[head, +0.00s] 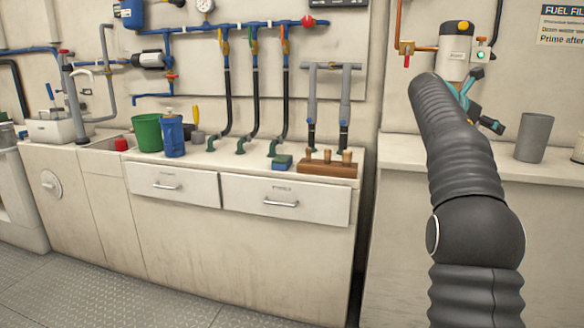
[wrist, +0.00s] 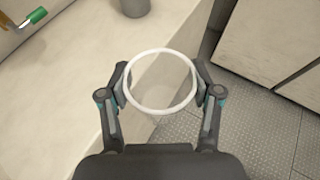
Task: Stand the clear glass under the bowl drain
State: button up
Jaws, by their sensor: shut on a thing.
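The clear glass (wrist: 160,109) is held upright between the two fingers of my gripper (wrist: 160,80), its round pale rim facing the wrist camera. In the wrist view it appears over the counter's front edge, and its height above the counter is unclear. In the head view my gripper (head: 478,103) is partly hidden behind my arm, and I cannot make out the glass. The white filter unit (head: 456,40) with an orange top hangs on the wall just behind my gripper. Its lower bowl and drain are mostly hidden by my arm. A green-tipped brass fitting (wrist: 30,20) shows at the wrist view's upper left.
A grey cup (head: 534,137) stands on the right counter (head: 400,170); it also shows at the wrist view's top (wrist: 135,6). A red-handled brass valve (head: 407,52) hangs left of the filter. The counter left of my arm looks clear.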

jog(key=a+f+n+t+y, duration=0.1)
jog(key=a+f+n+t, duration=0.15)
jog(key=a+f, duration=0.7)
jog(key=a+f+n+t+y, duration=0.2)
jog(key=a+f+t, duration=0.1)
jog(key=f, duration=1.3)
jog(key=s+a+f+n+t+y, duration=0.2)
jog(key=s+a+f, duration=0.3)
jog(key=a+f, duration=0.4)
jog(key=s+a+f+n+t+y, duration=0.1)
jog(key=s+a+f+n+y, duration=0.2)
jog(key=a+f, duration=0.6)
jog(key=s+a+n, duration=0.2)
jog(key=shift+s+a+t+y, duration=0.2)
jog(key=shift+a+t+y, duration=0.15)
jog(key=shift+a+y, duration=0.05)
